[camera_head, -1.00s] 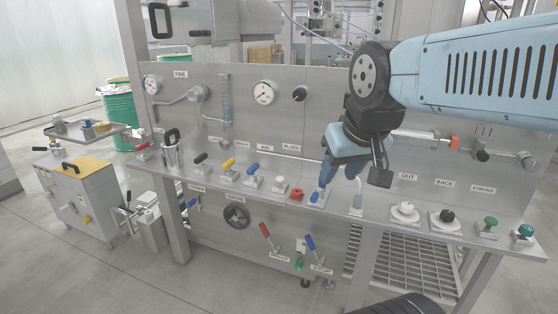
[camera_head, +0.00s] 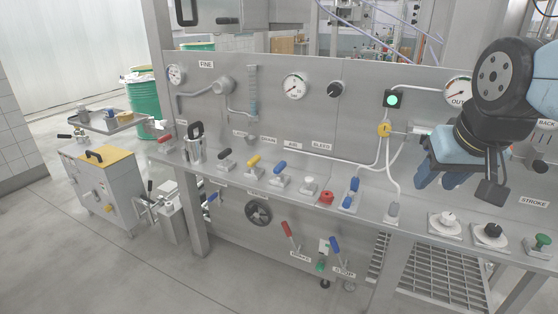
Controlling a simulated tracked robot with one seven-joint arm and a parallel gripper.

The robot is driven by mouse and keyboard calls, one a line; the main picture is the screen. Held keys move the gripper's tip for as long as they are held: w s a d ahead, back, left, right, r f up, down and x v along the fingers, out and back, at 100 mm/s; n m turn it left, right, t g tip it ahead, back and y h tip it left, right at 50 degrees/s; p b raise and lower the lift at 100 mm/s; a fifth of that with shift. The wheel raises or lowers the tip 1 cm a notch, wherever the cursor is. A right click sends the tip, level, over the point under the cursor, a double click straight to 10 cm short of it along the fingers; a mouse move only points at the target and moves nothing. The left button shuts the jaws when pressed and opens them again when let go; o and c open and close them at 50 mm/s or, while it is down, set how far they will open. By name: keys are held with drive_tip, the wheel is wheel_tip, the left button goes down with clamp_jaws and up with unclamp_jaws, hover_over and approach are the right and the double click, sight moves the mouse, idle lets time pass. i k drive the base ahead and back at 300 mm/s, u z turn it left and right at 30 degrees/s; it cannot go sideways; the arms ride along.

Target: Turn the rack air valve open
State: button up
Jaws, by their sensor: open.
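The panel carries small labels, and one that seems to read AIR (camera_head: 292,146) sits above a lever with a blue handle (camera_head: 279,169) on the bench ledge. A yellow round fitting (camera_head: 384,130) sits on the pipework below a lit green lamp (camera_head: 392,99). I cannot tell for sure which of these is the rack air valve. My gripper (camera_head: 455,182) is open and empty, in front of the panel at the right, apart from these fittings. It hides part of the panel and pipe behind it.
A red button (camera_head: 326,197), a yellow lever (camera_head: 254,163) and a black lever (camera_head: 225,156) line the ledge. White-based knobs (camera_head: 445,222) stand below my gripper. Red (camera_head: 289,232) and blue (camera_head: 335,246) levers hang under the ledge. A cart (camera_head: 103,184) stands left; floor in front is clear.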

sight(278, 170)
drive_tip(key=z, duration=0.1)
drive_tip(key=i, duration=1)
drive_tip(key=u, duration=0.1)
